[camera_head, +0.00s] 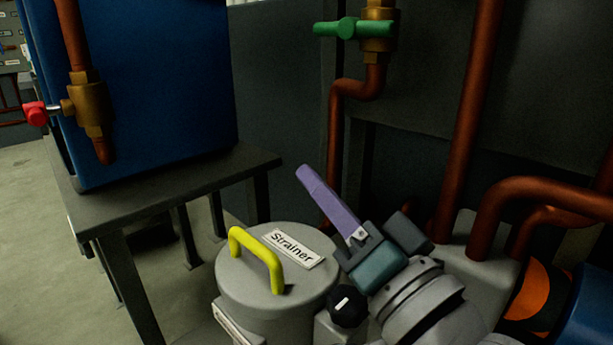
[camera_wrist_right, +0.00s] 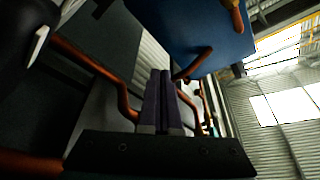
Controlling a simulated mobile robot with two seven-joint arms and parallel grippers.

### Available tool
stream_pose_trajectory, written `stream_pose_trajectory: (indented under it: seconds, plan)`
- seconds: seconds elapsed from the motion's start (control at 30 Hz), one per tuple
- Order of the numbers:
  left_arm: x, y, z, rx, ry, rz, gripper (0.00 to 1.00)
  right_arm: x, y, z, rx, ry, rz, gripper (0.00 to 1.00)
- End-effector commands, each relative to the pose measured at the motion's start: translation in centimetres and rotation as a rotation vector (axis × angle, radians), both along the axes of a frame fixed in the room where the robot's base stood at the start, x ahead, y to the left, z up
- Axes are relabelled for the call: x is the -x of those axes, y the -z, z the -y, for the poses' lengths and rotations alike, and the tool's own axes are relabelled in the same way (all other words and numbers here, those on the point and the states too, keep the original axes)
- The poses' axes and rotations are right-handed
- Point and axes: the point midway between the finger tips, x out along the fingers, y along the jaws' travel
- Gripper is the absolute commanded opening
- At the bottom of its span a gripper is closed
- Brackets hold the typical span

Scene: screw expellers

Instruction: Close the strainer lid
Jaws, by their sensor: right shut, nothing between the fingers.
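The strainer is a grey cylinder with a round lid (camera_head: 240,277) in the lower middle of the head view. The lid lies flat on top and looks shut, with a yellow handle (camera_head: 262,252) and a label reading "Strainer" (camera_head: 293,249). A black knob (camera_head: 347,306) is at its right side. My right gripper (camera_head: 311,176) has purple fingers, shut and empty, pointing up and left, above and behind the lid's right side. The fingers also show together in the right wrist view (camera_wrist_right: 162,87). The lid is not visible there. My left gripper is not in view.
A dark table (camera_head: 180,183) with a blue tank (camera_head: 150,90) stands at the left. Copper pipes (camera_head: 470,120) run behind and right of the gripper. A green-handled valve (camera_head: 347,28) is at the top. Open floor (camera_head: 40,260) lies at the far left.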

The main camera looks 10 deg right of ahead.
Motion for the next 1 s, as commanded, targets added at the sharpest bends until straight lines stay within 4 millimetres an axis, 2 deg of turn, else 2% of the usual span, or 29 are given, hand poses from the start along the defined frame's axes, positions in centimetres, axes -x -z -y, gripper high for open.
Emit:
stream_pose_trajectory:
  seconds: [0.1,0.4,0.63,1.0]
  plan:
    - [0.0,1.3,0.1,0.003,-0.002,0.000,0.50,0.7,1.1,-0.9,0.073,-0.001,0.056,0.00]
    - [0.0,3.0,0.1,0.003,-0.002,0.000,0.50,1.8,2.4,-2.3,0.255,0.000,0.198,0.00]
    - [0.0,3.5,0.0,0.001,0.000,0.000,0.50,2.1,2.8,-2.7,0.346,0.000,0.268,0.00]
    - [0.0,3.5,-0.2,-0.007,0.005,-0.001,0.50,2.2,2.7,-2.8,0.365,0.000,0.283,0.00]
